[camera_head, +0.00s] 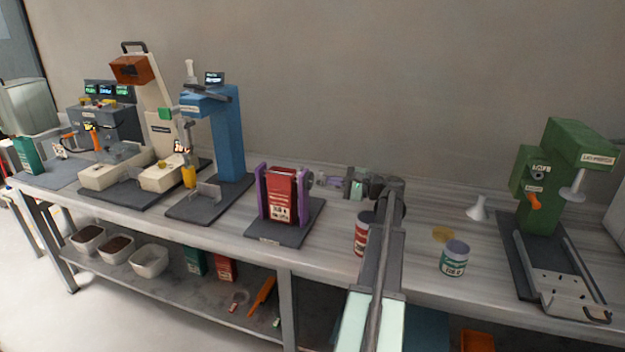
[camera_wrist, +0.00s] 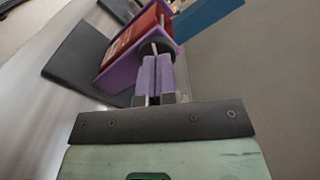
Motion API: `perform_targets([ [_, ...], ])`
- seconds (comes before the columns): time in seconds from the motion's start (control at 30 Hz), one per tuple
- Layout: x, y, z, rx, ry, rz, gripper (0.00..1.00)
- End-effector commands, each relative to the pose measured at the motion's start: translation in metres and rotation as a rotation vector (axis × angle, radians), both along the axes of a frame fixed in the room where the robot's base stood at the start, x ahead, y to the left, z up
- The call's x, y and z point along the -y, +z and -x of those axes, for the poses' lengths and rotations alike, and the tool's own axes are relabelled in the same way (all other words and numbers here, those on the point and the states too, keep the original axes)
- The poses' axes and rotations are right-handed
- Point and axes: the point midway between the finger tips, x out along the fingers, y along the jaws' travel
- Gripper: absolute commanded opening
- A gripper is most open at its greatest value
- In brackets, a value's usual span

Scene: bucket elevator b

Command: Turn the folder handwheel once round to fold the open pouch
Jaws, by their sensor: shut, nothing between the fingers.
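The folder (camera_head: 262,212) has two purple side plates on a dark base, with a red pouch (camera_head: 282,192) standing upright between them. The folder (camera_wrist: 118,75) and the red pouch (camera_wrist: 128,38) also show in the wrist view. The handwheel (camera_wrist: 146,50) is a dark disc on the folder's near side in the wrist view; in the head view it is small at the folder's right side. My gripper (camera_head: 318,181) is right of the folder, level with the wheel. In the wrist view its fingers (camera_wrist: 158,62) are together, close to the wheel; I cannot tell whether they touch it.
A red-labelled can (camera_head: 361,236) stands behind my arm, and a green-labelled can (camera_head: 454,259) stands to its right. A blue machine (camera_head: 229,135) is left of the folder. A green press (camera_head: 545,175) and a white funnel (camera_head: 478,209) are at the right. The bench front is clear near the folder.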

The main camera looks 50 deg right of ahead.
Motion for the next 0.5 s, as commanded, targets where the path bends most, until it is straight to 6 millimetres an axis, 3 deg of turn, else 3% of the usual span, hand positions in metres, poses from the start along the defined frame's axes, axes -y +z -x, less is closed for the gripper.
perform_targets([
  [0.5,-0.023,-0.001,-0.061,0.000,0.001,0.000,0.00],
])
